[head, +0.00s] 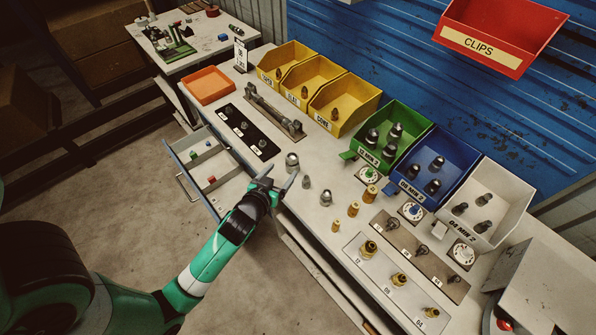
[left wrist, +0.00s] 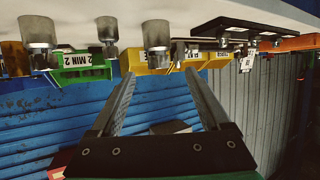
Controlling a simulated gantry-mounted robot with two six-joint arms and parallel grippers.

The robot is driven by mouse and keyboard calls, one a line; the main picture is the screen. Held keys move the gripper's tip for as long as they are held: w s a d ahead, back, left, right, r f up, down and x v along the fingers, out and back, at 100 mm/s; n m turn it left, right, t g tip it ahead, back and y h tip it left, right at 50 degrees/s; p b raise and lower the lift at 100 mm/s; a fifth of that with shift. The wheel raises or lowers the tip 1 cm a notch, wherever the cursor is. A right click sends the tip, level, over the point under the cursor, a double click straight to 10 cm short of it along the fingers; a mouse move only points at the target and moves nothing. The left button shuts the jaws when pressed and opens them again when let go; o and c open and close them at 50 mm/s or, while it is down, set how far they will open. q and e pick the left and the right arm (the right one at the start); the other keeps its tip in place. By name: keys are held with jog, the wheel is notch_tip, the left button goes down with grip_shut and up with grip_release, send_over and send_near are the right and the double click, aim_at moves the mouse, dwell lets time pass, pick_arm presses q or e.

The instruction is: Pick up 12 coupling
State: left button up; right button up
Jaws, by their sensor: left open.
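A light tray (head: 385,285) at the table's front right carries several brass couplings; the one at its label "12" is the brass 12 coupling (head: 369,248), standing at the tray's left end. My left gripper (head: 275,181) is open and empty at the table's front edge, well left of that coupling. Its open jaws also show in the left wrist view (left wrist: 160,77). A silver metal fitting (head: 292,162) stands just beyond the fingertips, with two smaller ones to its right. My right gripper is not in view.
Loose brass pieces (head: 353,209) stand between the silver fittings and the tray. Yellow (head: 345,103), green (head: 400,121), blue (head: 440,160) and white (head: 497,190) bins line the back. An open drawer (head: 207,170) juts out at left. A red CLIPS bin (head: 497,35) hangs above.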

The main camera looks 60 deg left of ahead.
aim_at(290, 162)
pick_arm(q)
jog(key=shift+w+a, duration=0.2)
jog(key=shift+w, duration=0.2)
jog(key=b+x, duration=0.1)
jog(key=x, duration=0.3)
jog(key=shift+w+a+f, duration=0.2)
jog(key=shift+w, duration=0.05)
jog(key=shift+w+a+f+b, duration=0.1)
jog(key=shift+w+a+b, duration=0.15)
jog(key=shift+w+b, duration=0.1)
jog(key=x, duration=0.1)
jog(key=b+x, duration=0.1)
jog(key=x, duration=0.3)
jog(key=shift+w+a+r, duration=0.15)
jog(key=shift+r, duration=0.1)
jog(key=shift+c, duration=0.2)
grip_shut()
